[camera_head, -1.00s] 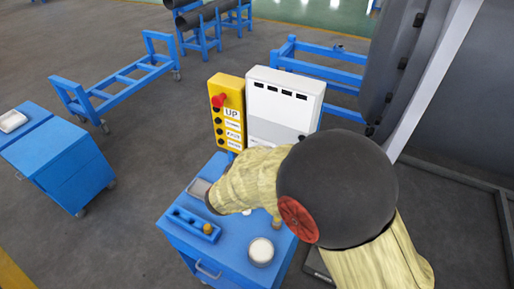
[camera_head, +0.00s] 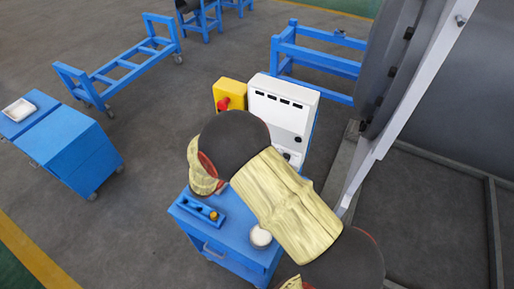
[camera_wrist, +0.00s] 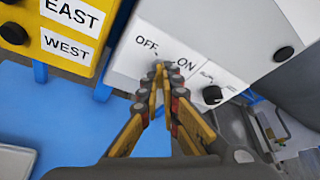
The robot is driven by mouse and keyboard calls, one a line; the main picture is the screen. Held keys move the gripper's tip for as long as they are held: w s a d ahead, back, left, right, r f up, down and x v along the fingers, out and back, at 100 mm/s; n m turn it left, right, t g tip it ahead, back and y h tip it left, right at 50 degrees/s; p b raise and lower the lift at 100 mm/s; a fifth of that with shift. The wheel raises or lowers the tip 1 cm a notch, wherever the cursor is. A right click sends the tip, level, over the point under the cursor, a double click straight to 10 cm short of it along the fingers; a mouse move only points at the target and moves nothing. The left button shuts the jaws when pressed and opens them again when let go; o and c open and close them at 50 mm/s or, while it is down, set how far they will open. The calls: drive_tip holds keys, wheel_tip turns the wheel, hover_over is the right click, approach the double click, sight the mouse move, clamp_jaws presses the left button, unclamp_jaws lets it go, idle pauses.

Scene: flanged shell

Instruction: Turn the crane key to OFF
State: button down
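The crane's white control box (camera_head: 283,110) stands upright at the back of the blue cart. In the wrist view the white panel (camera_wrist: 225,35) shows the printed words OFF and ON. My gripper (camera_wrist: 162,70) points at the spot between and just below these words. Its fingertips are close together, with a very narrow gap. The key itself is hidden at or behind the fingertips, and I cannot tell whether they grip it. In the head view my arm covers the gripper and the lower left of the box.
A black knob (camera_wrist: 212,95) sits right of my fingertips. The yellow button box (camera_head: 228,94), with a red button (camera_head: 223,104), stands left of the white box. The blue cart (camera_head: 240,237) bears a round white container (camera_head: 260,237). A large grey shell stands right.

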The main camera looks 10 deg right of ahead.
drive_tip(key=shift+a+n+h+p, duration=0.1)
drive_tip(key=shift+n+h+p, duration=0.2)
drive_tip(key=shift+n+p, duration=0.3)
idle(0.3)
drive_tip(key=c, duration=2.2)
unclamp_jaws()
drive_tip(key=shift+o, duration=0.8)
drive_tip(key=v, duration=1.2)
drive_tip(key=shift+w, duration=0.15)
